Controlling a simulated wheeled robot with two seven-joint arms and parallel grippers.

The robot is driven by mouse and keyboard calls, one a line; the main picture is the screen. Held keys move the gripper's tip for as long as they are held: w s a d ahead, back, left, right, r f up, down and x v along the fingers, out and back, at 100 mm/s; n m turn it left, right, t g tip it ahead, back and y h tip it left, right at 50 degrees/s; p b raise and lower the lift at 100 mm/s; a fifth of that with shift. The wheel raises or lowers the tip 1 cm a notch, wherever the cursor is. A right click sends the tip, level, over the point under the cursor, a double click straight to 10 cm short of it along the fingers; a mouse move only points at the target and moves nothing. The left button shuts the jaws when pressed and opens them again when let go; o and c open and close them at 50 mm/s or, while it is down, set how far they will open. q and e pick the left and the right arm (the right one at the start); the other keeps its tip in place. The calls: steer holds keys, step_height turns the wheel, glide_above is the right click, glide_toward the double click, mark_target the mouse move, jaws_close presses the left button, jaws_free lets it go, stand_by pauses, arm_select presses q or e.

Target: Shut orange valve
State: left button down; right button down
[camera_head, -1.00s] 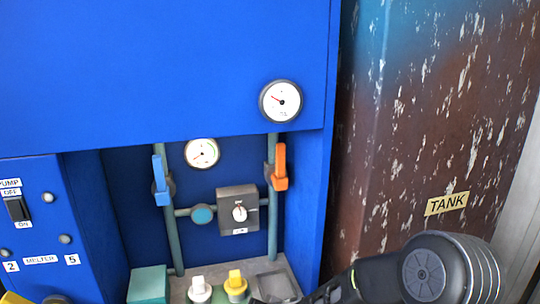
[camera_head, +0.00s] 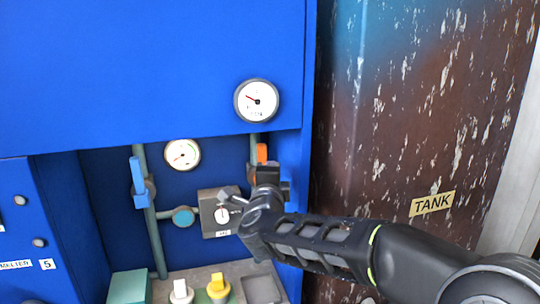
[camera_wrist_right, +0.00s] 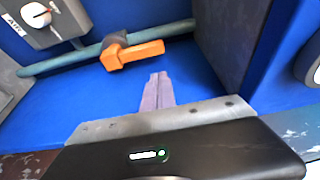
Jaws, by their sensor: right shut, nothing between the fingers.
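The orange valve (camera_head: 262,153) is a lever on the right vertical pipe in the blue cabinet's recess. Its handle runs roughly along the pipe. In the head view my right gripper (camera_head: 268,172) hides its lower part. In the right wrist view the orange valve (camera_wrist_right: 132,53) shows whole, just beyond the tips of my right gripper (camera_wrist_right: 158,76). The fingers are together and empty, with blue panel visible between the tips and the lever. My left gripper is not in view.
A blue-handled valve (camera_head: 138,175) is on the left pipe. A grey box with a white knob (camera_head: 222,214) sits between the pipes; it also shows in the wrist view (camera_wrist_right: 38,17). A gauge (camera_head: 256,100) is above the orange valve. The rusty tank (camera_head: 400,130) stands right.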

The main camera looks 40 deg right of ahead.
steer(key=shift+w, duration=0.1)
